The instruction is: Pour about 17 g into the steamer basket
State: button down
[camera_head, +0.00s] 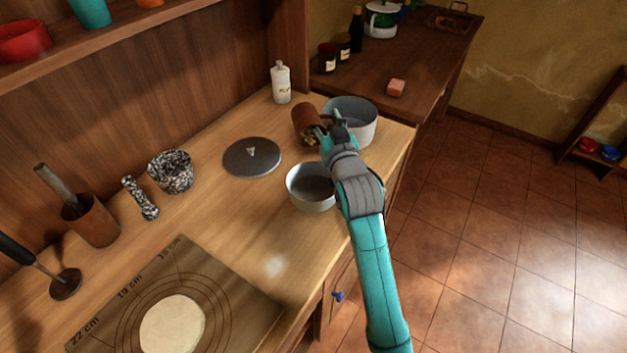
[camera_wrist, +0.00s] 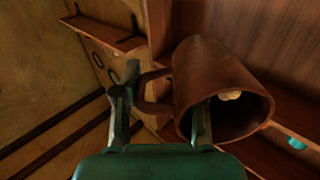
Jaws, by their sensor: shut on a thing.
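My gripper (camera_head: 332,124) is shut on a brown mug (camera_head: 305,122), at its handle side. In the wrist view the mug (camera_wrist: 195,85) is tipped on its side, its mouth toward the lower right, and a pale lump (camera_wrist: 230,96) shows inside. Small yellowish pieces (camera_head: 312,138) show at the mug's mouth in the head view. A larger grey round container (camera_head: 365,128) stands just right of the mug, partly hidden by my gripper. A smaller grey bowl (camera_head: 309,201) stands nearer. I cannot tell which of these is the steamer basket, or whether anything is falling.
A dark round lid (camera_head: 251,158) lies left of the mug. A speckled mortar (camera_head: 171,172) and pestle (camera_head: 140,198), a brown utensil pot (camera_head: 92,222) and a dough mat (camera_head: 225,290) are further left. A white bottle (camera_head: 281,83) stands behind. Bare counter lies between mat and bowl.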

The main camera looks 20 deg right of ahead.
jog(key=shift+s+r+t, duration=0.15)
jog(key=shift+r+t, duration=0.45)
jog(key=shift+r, duration=0.15)
dwell(0.9)
jog(key=shift+s+r+t, duration=0.25)
jog(key=shift+t, duration=0.35)
dwell(1.2)
jog(key=shift+a, duration=0.1)
jog(key=shift+w+g, duration=0.15)
jog(key=shift+g, duration=0.25)
jog(key=f+g, duration=0.2)
jog(key=shift+w+a+f, duration=0.1)
jog(key=shift+w+f, duration=0.25)
jog(key=shift+w, duration=0.05)
jog(key=shift+w+f+g, duration=0.1)
jog(key=shift+f+g, duration=0.1)
jog(key=shift+g, duration=0.3)
